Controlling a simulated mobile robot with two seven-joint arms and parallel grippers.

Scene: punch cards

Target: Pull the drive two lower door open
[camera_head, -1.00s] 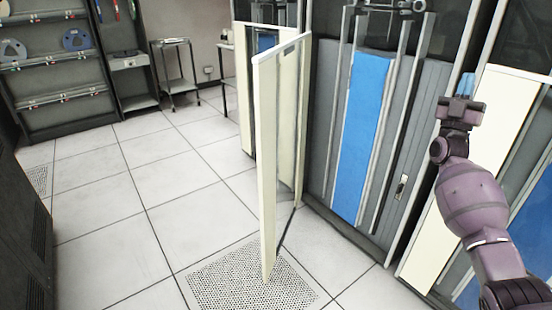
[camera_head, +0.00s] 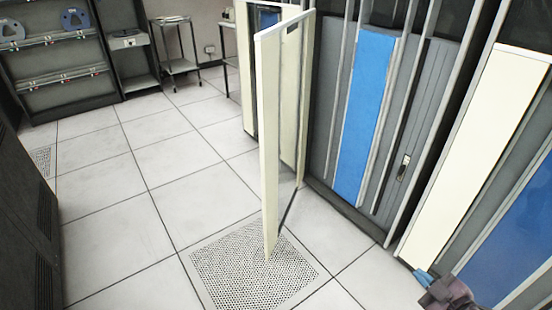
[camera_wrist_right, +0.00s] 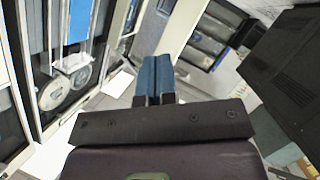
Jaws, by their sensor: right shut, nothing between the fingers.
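A cream lower door (camera_head: 270,145) stands swung out from a drive cabinet in the head view, roughly square to its front. Behind it, the cabinet's lower bay (camera_head: 365,115) shows a blue panel and grey side panels. My right gripper (camera_head: 424,277) is at the bottom right edge of the head view, low, to the right of the open door and clear of it. In the right wrist view its blue fingers (camera_wrist_right: 154,78) are together, with nothing between them. My left gripper is in neither view.
Another cream panel (camera_head: 478,150) is on the cabinet to the right. A perforated floor tile (camera_head: 235,278) lies below the open door. Tiled floor to the left is clear. A dark cabinet (camera_head: 25,220) bounds the left side, and a shelf rack and small stands are at the back.

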